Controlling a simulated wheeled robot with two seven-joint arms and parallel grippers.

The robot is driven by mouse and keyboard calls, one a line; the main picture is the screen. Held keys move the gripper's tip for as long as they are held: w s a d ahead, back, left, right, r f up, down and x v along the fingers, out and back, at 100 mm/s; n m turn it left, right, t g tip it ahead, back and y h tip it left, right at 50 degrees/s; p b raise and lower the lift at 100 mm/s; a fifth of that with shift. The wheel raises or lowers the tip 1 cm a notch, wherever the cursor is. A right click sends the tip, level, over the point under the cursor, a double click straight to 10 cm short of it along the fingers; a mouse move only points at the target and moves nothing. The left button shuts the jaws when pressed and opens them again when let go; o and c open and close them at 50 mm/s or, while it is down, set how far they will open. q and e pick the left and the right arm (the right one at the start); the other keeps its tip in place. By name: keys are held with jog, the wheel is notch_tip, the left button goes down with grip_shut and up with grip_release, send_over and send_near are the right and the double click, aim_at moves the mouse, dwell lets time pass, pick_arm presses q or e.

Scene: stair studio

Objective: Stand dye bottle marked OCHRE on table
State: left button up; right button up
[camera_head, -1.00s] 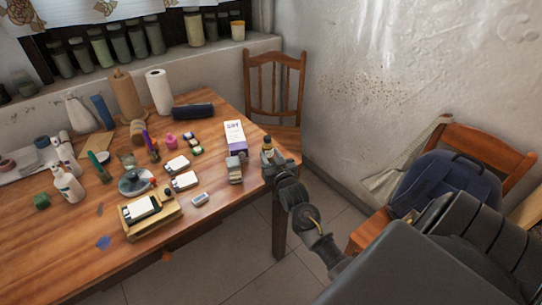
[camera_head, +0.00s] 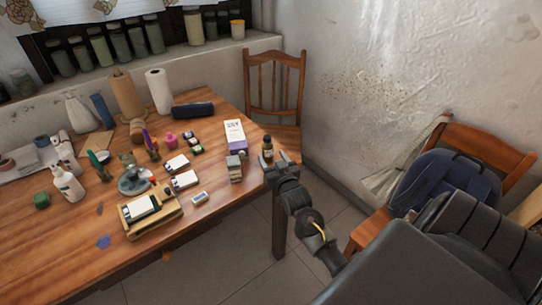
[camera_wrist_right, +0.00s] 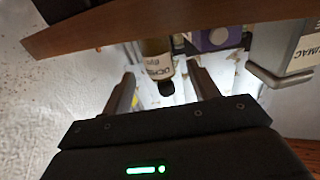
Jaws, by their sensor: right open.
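The dye bottle (camera_head: 267,150), small and dark with a pale label, stands upright on the wooden table (camera_head: 226,203) near its right corner. In the right wrist view, the bottle (camera_wrist_right: 157,62) appears upside down, with a dark cap and partly legible lettering that looks like OCH. My right gripper (camera_head: 275,163) is open at the table's corner, just in front of the bottle. Its fingers are spread, with the bottle beyond the tips and a visible gap in the wrist view. My left gripper is not in view.
A white and purple carton (camera_head: 234,134) and a grey block-like item (camera_head: 234,170) stand just left of the bottle. A wooden chair (camera_head: 274,88) is behind the corner. Another chair holds a blue backpack (camera_head: 455,185). Several small items crowd the table further left.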

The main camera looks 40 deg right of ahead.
jog(key=v, duration=1)
jog(key=shift+b, duration=0.3)
jog(key=shift+r, duration=0.1)
jog(key=s+a+f+n+g+y, duration=0.1)
jog(key=a+f+g, duration=0.1)
jog(key=f, duration=0.7)
jog(key=s+a+f+n+g+y, duration=0.1)
jog(key=a+f+g+y, duration=0.1)
jog(key=f, duration=0.7)
jog(key=s+a+f+n+g+y+p, duration=0.1)
jog(key=s+a+f+g, duration=0.1)
jog(key=s+f, duration=0.5)
jog(key=s+a+f+n+g, duration=0.1)
jog(key=s+a+f+g, duration=0.15)
jog(key=f, duration=0.85)
jog(key=s+a+f+n+g, duration=0.1)
jog(key=s+f+g, duration=0.3)
jog(key=s, duration=1)
jog(key=s+a+f+n+g+y, duration=0.1)
jog(key=s+f+g, duration=0.2)
jog(key=s+f, duration=0.8)
jog(key=s, duration=0.4)
jog(key=shift+s+a+g+p, duration=0.35)
jog(key=shift+f, duration=0.1)
